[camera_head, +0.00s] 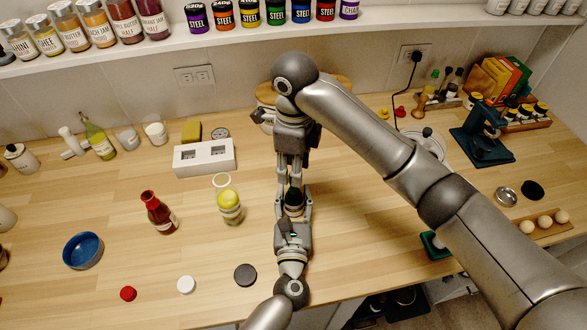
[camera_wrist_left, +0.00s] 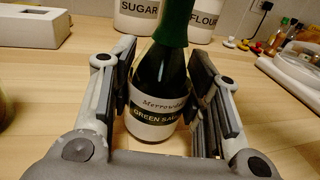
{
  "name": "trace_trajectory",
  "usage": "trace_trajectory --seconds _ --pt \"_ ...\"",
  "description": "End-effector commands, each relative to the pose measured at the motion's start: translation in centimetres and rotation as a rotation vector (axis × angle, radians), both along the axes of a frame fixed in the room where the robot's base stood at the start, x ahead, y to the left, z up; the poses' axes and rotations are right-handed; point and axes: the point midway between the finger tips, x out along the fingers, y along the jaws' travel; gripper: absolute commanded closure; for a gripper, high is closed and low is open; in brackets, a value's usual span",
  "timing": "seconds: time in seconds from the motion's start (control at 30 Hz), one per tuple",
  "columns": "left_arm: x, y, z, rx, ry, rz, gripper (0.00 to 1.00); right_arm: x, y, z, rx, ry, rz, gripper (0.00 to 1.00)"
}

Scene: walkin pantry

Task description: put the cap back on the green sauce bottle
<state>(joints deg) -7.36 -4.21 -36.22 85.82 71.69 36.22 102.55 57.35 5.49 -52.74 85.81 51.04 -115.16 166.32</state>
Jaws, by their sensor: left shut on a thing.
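The green sauce bottle (camera_wrist_left: 165,85) stands upright in the left wrist view, dark green with a green neck and a white and black label. In the head view its dark body (camera_head: 294,198) shows between the fingers of my left gripper (camera_head: 294,207), which is shut on it; the fingers also show in the wrist view (camera_wrist_left: 163,95). My right gripper (camera_head: 291,172) points down right above the bottle and hides its top. Whether it holds a cap cannot be seen. A red cap (camera_head: 128,293), a white cap (camera_head: 186,285) and a dark grey cap (camera_head: 245,275) lie near the front edge.
A red sauce bottle (camera_head: 160,214), a yellow jar (camera_head: 229,207), a blue bowl (camera_head: 83,250) and a white block (camera_head: 204,157) stand to the left. Canisters (camera_wrist_left: 137,15) stand behind the bottle. A scale (camera_head: 430,147) is at right. Counter between bowl and caps is clear.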

Motion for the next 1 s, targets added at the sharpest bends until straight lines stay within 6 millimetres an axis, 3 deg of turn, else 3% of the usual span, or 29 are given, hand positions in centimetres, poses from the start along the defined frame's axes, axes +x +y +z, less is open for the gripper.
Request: trace_trajectory --seconds 0.2,0.67,0.83,1.0 --pt "0.0 0.0 -0.1 0.000 0.002 -0.001 1.00 0.1 -0.1 2.6 -0.002 -0.002 0.000 0.62" --pt "0.0 0.0 -0.1 0.001 0.002 0.000 1.00 0.0 0.0 3.0 -0.001 0.000 0.030 0.64" --pt "0.0 0.0 -0.1 0.001 0.002 0.000 1.00 0.0 0.1 3.1 -0.001 -0.004 0.199 0.64" --pt "0.0 0.0 -0.1 0.001 0.002 0.000 1.00 0.0 0.1 3.4 -0.001 -0.008 0.488 0.64"
